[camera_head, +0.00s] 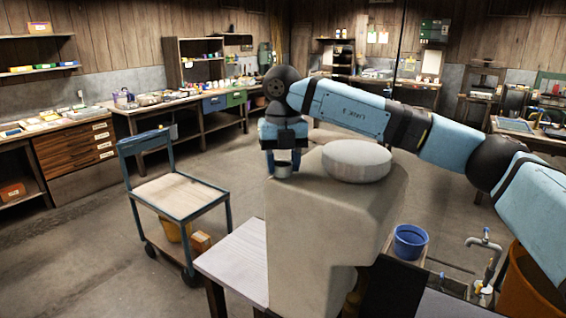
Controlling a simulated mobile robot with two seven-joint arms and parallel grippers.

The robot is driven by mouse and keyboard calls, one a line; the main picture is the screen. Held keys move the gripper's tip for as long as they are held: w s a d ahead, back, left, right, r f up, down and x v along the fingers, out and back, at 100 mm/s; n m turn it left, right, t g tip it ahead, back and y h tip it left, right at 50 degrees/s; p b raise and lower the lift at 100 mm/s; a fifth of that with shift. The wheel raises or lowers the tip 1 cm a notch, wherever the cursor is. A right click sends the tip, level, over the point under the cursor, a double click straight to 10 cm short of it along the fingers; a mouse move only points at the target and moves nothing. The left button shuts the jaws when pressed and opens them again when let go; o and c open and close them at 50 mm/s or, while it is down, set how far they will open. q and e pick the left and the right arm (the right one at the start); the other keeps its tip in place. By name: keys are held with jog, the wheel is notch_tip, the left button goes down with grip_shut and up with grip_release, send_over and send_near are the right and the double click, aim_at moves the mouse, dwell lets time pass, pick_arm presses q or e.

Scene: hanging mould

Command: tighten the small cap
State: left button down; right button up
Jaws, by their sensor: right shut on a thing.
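The large pale mould (315,235) stands in the middle of the head view. A wide round grey lid (357,161) sits on its top. My right arm comes in from the right and reaches over the mould. My right gripper (283,168) points down at the left part of the mould's top. It is shut on the small cap (284,156), a small light grey piece between its fingers. The fingers hide part of the cap, and I cannot tell how its underside meets the mould. My left gripper is not in view.
A pale wooden table (235,262) stands at the mould's lower left. A blue-framed cart (180,196) is on the floor at left. A blue bucket (409,242) and a tap (484,243) are at right. Workbenches line the walls; open floor lies between.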

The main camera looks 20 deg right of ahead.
aim_at(283, 163)
jog(key=o, duration=0.9)
jog(key=shift+o, duration=0.2)
notch_tip(283, 163, up, 14)
jog(key=shift+f, duration=0.1)
